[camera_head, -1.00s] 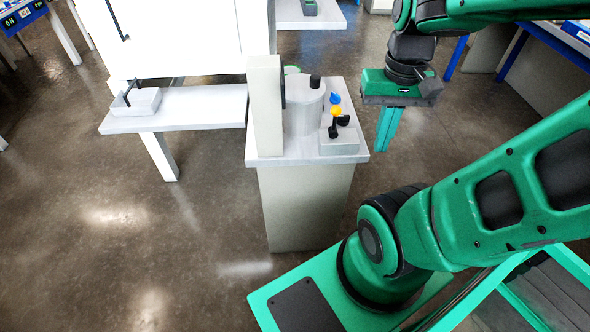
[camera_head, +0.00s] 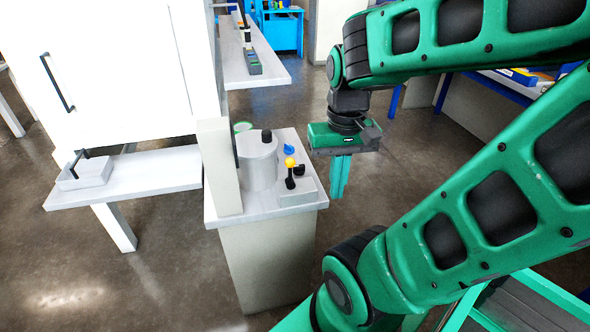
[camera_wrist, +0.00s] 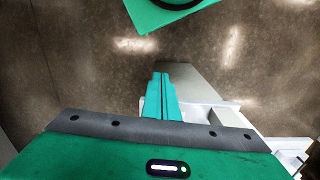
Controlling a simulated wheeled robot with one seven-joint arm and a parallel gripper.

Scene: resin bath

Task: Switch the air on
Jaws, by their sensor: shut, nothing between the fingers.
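My gripper (camera_head: 339,176) hangs pointing down to the right of the small pedestal in the head view, apart from it, with its green fingers together and nothing between them. In the wrist view the shut fingers (camera_wrist: 162,97) show above the floor and the pedestal's side. On the pedestal top (camera_head: 268,206) stands a grey cylinder vessel (camera_head: 257,162) with a black knob. Beside it are a blue knob (camera_head: 288,149), a yellow knob (camera_head: 290,162) on a black stem, and a pale box (camera_head: 297,193) with black levers. I cannot tell which control is the air.
A tall white cabinet (camera_head: 95,70) with a shelf (camera_head: 135,180) holding a small tray (camera_head: 84,173) stands at left. A white upright panel (camera_head: 216,165) borders the pedestal's left side. A bench (camera_head: 262,76) lies behind. Floor is open in front left.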

